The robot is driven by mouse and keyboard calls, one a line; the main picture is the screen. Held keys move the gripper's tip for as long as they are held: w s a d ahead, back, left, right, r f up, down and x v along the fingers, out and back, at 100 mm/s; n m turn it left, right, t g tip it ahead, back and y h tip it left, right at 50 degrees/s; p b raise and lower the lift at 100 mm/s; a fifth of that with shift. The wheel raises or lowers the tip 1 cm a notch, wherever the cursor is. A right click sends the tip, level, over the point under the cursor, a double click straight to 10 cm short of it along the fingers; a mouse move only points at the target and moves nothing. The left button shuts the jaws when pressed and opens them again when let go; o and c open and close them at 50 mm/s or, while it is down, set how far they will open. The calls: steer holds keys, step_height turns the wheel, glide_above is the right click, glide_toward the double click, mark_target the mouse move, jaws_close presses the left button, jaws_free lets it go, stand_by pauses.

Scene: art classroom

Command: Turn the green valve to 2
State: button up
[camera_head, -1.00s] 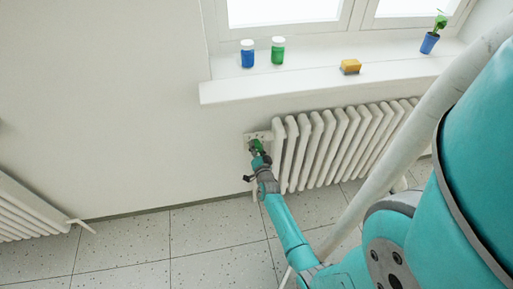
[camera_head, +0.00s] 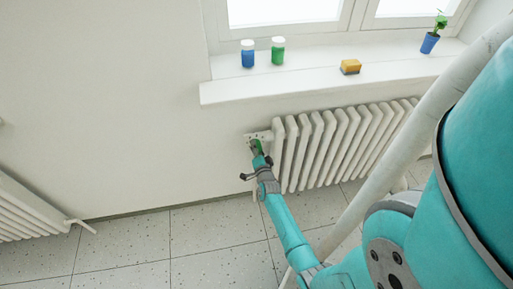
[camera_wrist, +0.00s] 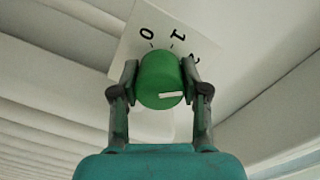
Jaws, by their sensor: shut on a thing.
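The green valve (camera_wrist: 158,70) is a round knob with a white mark on its lower right part in the wrist view. It sits in front of a white plate (camera_wrist: 128,48) with the digits 0, 1 and a partly hidden 2. The 2 is close to the right finger. My gripper (camera_wrist: 160,82) is shut on the valve, one finger on each side. In the head view, the valve (camera_head: 257,145) is at the radiator's left end, partly covered by my gripper (camera_head: 256,149). The digits cannot be read there.
A white radiator (camera_head: 330,145) runs right of the valve under the window sill (camera_head: 300,88). On the sill are a blue jar (camera_head: 248,57), a green jar (camera_head: 278,53), a yellow sponge (camera_head: 350,66) and a potted plant (camera_head: 430,42). Another radiator (camera_head: 25,215) is at left.

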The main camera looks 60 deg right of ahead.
steer(key=o, duration=1.1)
steer(key=shift+o, duration=0.2)
steer(key=v, duration=1.2)
steer(key=s+a+r+n+t+y, duration=0.1)
steer(key=s+a+r+n+y, duration=0.2)
steer(key=a, duration=0.5)
steer(key=s+a+r+n+t+y, duration=0.15)
steer(key=s+a+n, duration=0.25)
steer(key=a, duration=0.4)
steer(key=s+a+r+n+t+y, duration=0.1)
steer(key=s+a+n+y, duration=0.2)
steer(key=a, duration=0.6)
steer(key=s+a+r+n+y, duration=0.3)
steer(key=s+a+r+n, duration=0.2)
steer(key=r, duration=0.3)
steer(key=s+a+r+n+y, duration=0.3)
steer(key=s+a+r+n, duration=0.2)
steer(key=s+r+n, duration=0.1)
step_height(320, 180, up, 3)
steer(key=shift+s+a+f+n, duration=0.1)
steer(key=shift+s+a+n, duration=0.25)
steer(key=shift+s, duration=0.55)
